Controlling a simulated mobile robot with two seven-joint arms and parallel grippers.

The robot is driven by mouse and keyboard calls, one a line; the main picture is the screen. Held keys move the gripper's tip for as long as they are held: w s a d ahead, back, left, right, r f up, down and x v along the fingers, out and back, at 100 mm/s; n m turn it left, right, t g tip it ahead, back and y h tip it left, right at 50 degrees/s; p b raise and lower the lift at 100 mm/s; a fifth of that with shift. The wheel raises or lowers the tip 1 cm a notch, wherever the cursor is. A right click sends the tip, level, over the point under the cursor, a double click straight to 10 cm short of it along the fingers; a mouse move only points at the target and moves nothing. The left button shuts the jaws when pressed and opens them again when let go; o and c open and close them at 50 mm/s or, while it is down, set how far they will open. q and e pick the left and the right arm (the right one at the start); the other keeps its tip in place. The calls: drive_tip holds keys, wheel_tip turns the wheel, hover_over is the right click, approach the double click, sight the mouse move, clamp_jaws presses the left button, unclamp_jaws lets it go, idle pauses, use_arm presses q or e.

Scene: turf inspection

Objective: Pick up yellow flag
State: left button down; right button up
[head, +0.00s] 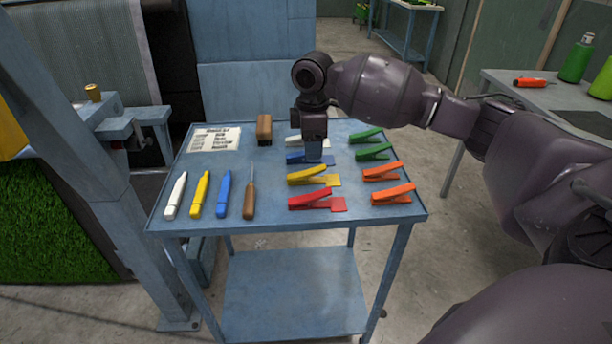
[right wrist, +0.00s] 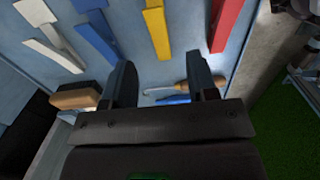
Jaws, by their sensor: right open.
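The yellow flag (head: 313,176) is a clip-shaped piece lying on the blue table, between a blue one (head: 297,158) and a red one (head: 317,201). In the right wrist view the yellow flag (right wrist: 157,28) is at the top, beyond the fingertips and roughly in line with the gap between them. My right gripper (head: 313,158) points down at the table just behind the yellow flag and hides part of the blue flag. In the right wrist view my right gripper (right wrist: 161,75) is open, with nothing held. My left gripper does not show.
Green clips (head: 370,154) and orange clips (head: 390,193) lie to the right. White, yellow and blue markers and an awl (head: 249,195) lie to the left. A brush (head: 264,130) and a paper card (head: 214,139) are at the back. The table's front strip is bare.

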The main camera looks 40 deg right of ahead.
sight(311, 170)
wheel_tip(311, 170, down, 9)
drive_tip(key=shift+w+f+b, duration=0.1)
drive_tip(key=shift+w+b, duration=0.05)
drive_tip(key=shift+b, duration=0.85)
drive_tip(key=c, duration=0.8)
